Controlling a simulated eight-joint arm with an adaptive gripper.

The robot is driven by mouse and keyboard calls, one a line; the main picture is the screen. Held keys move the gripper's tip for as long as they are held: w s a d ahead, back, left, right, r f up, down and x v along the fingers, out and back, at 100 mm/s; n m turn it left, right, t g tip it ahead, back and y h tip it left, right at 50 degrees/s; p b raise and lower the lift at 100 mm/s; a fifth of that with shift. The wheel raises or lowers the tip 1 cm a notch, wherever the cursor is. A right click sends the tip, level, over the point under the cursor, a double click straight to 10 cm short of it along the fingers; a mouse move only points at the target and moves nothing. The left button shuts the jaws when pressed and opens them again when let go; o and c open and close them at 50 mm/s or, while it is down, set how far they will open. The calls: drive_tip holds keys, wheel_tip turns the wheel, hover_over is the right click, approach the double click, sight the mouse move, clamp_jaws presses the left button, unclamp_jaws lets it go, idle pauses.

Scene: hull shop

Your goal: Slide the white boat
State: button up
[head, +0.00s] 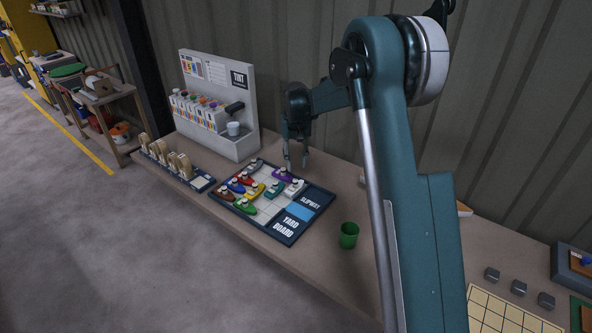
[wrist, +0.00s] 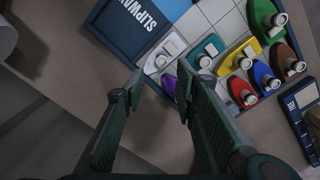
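The white boat (head: 295,187) sits on the yard board (head: 285,238), beside the dark strip marked SLIPWAY (head: 311,201). In the wrist view the white boat (wrist: 152,65) lies just beyond my fingertips, next to a purple boat (wrist: 169,84) and a teal boat (wrist: 207,50). My gripper (head: 296,166) hangs at the board's back edge near the purple and white boats. In the wrist view my gripper (wrist: 159,88) has its two fingers apart with nothing between them. The purple boat is partly hidden by the right finger.
Yellow (wrist: 241,55), red (wrist: 243,92), blue (wrist: 265,76), brown (wrist: 287,60) and green (wrist: 266,20) boats stand on the board. Free squares lie near the blue square (head: 300,212).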

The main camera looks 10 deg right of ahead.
drive_tip(key=shift+r, duration=0.9)
drive_tip(key=s+d+r+t, duration=0.2)
drive_tip(key=s+r, duration=0.8)
drive_tip(key=s, duration=0.2)
drive_tip(key=s+d+r+t, duration=0.1)
drive_tip(key=s+d+r, duration=0.1)
drive_tip(key=s+r, duration=0.9)
drive_tip(key=s+d+f+t, duration=0.1)
drive_tip(key=s+f+t, duration=0.1)
drive_tip(key=s, duration=1.3)
drive_tip(key=s+d+f+t, duration=0.2)
drive_tip(key=s+f, duration=0.1)
drive_tip(key=s, duration=1.2)
drive_tip(key=shift+s+d, duration=0.15)
drive_tip(key=shift+s, duration=0.2)
